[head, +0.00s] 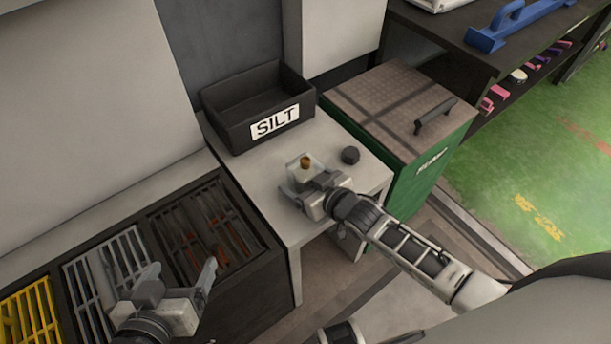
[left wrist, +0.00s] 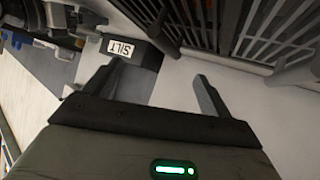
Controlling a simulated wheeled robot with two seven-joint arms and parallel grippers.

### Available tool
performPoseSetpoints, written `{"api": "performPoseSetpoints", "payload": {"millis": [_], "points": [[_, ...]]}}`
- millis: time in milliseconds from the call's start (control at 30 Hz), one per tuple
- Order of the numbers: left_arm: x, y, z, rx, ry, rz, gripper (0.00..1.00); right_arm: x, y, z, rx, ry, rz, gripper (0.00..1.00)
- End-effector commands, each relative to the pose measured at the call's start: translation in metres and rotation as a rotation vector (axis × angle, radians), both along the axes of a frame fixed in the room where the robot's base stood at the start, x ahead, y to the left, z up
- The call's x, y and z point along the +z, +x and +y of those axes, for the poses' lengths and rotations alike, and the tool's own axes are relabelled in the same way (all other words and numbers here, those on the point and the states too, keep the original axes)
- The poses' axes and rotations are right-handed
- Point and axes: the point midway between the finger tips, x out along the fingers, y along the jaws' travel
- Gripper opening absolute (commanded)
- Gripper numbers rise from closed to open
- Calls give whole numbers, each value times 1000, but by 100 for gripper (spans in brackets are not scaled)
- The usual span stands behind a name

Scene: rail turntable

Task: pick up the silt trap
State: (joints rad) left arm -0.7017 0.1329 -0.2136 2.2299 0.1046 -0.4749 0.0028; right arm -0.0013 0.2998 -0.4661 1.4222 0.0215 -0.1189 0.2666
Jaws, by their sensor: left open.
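A small clear vessel with brown matter in it (head: 305,163), which looks like the silt trap, stands on the pale bench (head: 262,188). My right gripper (head: 311,180) is right at the vessel, its fingers partly hidden; whether they are closed on it I cannot tell. A dark round cap or knob (head: 350,156) lies just right of the vessel. My left gripper (head: 182,270) is open and empty over the grates at lower left, well apart from the vessel. Its spread fingers also show in the left wrist view (left wrist: 155,78).
A black open bin marked SILT (head: 230,133) stands at the back of the bench; it also shows in the left wrist view (left wrist: 140,53). Slatted grates (head: 105,262) fill the left. A green chest with a handled lid (head: 425,165) stands right of the bench.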

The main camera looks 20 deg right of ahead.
Motion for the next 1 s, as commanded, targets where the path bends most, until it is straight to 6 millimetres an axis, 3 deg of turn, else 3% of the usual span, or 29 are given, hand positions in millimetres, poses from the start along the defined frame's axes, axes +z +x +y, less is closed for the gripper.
{"api": "performPoseSetpoints", "payload": {"millis": [67, 100, 300, 667, 900, 1000], "points": [[-1, -1, 0, -1, 0, 3, 83, 0, 0, 0, 0, 0, 0, 84], [-1, -1, 0, -1, 0, 4, 83, 0, 0, 0, 0, 0, 0, 78], [-3, -2, 0, -3, 2, 7, 83, 0, 0, 0, 0, 0, 0, 25], [-2, -3, 0, -3, 2, 12, 83, 7, 0, 0, 0, 1, -4, 25], [3, -5, 0, -4, 0, 25, 83, 39, 0, 0, 0, 1, -6, 25], [6, -6, 0, -3, 1, 36, 83, 57, -18, 5, 0, 6, -2, 25]]}}
